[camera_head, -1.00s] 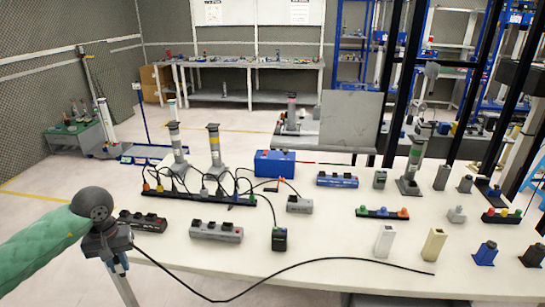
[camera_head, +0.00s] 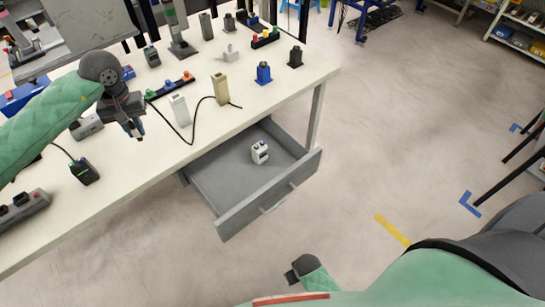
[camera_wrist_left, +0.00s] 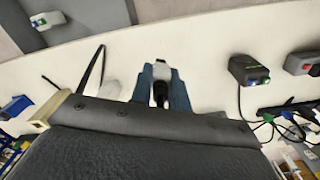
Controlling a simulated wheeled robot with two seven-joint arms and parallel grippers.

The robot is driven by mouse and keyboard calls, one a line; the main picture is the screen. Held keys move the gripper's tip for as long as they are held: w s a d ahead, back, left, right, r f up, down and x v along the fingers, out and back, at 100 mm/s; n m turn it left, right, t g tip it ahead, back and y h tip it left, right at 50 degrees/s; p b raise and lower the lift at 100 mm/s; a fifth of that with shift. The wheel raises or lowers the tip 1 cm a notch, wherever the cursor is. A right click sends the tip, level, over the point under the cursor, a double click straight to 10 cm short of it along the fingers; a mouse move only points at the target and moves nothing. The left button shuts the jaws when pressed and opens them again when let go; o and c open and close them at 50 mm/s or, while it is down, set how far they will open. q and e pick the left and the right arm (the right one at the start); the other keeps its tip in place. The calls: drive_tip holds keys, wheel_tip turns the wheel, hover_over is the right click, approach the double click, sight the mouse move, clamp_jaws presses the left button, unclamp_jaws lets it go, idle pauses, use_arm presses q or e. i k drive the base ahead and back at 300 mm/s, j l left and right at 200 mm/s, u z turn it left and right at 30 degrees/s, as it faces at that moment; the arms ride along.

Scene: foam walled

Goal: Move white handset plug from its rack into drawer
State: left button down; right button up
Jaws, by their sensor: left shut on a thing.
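My left gripper (camera_head: 135,128) hangs over the front part of the white table, left of the open drawer. In the left wrist view its two blue fingers (camera_wrist_left: 162,92) are shut on a small white and black piece, the white handset plug (camera_wrist_left: 161,73) as far as I can tell. Fingers hide part of it. The grey drawer (camera_head: 228,190) is pulled out below the table edge. A small white block (camera_head: 260,153) lies inside it, and also shows in the wrist view (camera_wrist_left: 47,20). My right gripper (camera_head: 293,273) is low at the bottom; its jaws are unclear.
A white upright block (camera_head: 179,109) and a beige one (camera_head: 221,89) stand near the table edge, with a black cable (camera_head: 184,138) beside them. A strip with coloured plugs (camera_head: 170,87) lies behind. The drawer has free room around the white block.

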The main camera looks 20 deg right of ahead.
sight(233, 177)
drive_tip(key=j+z, duration=0.15)
drive_tip(key=z, duration=0.25)
drive_tip(key=j+z, duration=0.2)
drive_tip(key=z, duration=0.15)
drive_tip(key=j+z, duration=0.15)
drive_tip(key=z, duration=0.25)
drive_tip(key=k+j+z, duration=0.1)
drive_tip(key=z, duration=0.25)
drive_tip(key=k+j, duration=0.15)
drive_tip(key=j, duration=0.15)
drive_tip(key=k+j, duration=0.15)
drive_tip(key=j, duration=0.15)
drive_tip(key=k+j, duration=0.15)
drive_tip(key=j, duration=0.15)
